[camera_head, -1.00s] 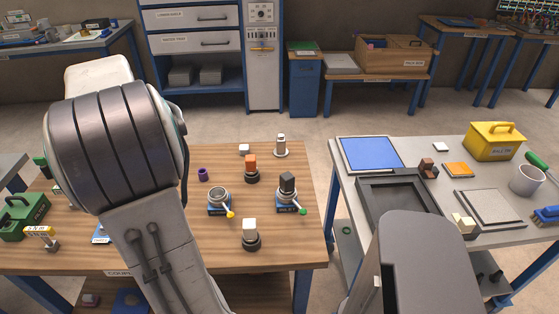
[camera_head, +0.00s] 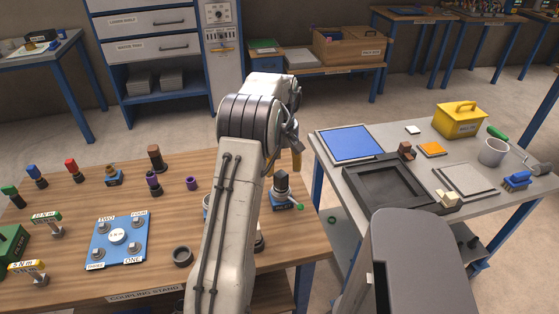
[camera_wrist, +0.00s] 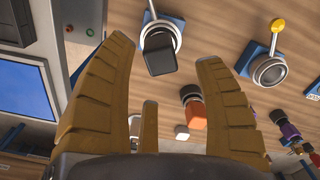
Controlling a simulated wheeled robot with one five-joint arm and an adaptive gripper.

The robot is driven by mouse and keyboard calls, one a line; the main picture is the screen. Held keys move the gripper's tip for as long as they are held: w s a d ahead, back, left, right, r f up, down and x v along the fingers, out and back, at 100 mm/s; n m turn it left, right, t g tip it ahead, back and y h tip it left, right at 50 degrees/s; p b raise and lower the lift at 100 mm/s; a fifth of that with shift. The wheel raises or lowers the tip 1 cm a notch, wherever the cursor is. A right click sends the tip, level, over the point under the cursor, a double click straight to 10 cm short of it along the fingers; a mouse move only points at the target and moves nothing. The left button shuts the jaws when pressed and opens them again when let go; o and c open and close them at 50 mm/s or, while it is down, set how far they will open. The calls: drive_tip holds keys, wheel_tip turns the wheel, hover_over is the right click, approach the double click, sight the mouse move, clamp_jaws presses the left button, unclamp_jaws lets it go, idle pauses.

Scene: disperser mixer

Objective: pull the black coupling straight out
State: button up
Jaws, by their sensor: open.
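The black coupling (camera_head: 282,182) stands in a metal socket on a small blue base (camera_head: 287,203) with a green-tipped lever, near the right edge of the wooden table. In the wrist view the black coupling (camera_wrist: 160,53) sits in its metal ring, beyond and between my fingertips. My gripper (camera_wrist: 166,50) is open, with tan ribbed fingers spread and nothing between them. In the head view my arm hides most of the gripper; a tan finger (camera_head: 297,160) shows just above and right of the coupling. Contact with the coupling is not visible.
A second metal socket (camera_wrist: 268,70) with a yellow-tipped lever is empty beside it. The grey table (camera_head: 335,172) to the right bears a blue panel (camera_head: 350,146) and a black tray (camera_head: 400,188). Several couplings stand at the wooden table's left.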

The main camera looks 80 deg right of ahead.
sight(281, 174)
drive_tip(key=shift+f, duration=3.1)
drive_tip(key=c, duration=1.2)
drive_tip(key=o, duration=1.2)
drive_tip(key=shift+r, duration=0.15)
drive_tip(key=shift+r, duration=3.55)
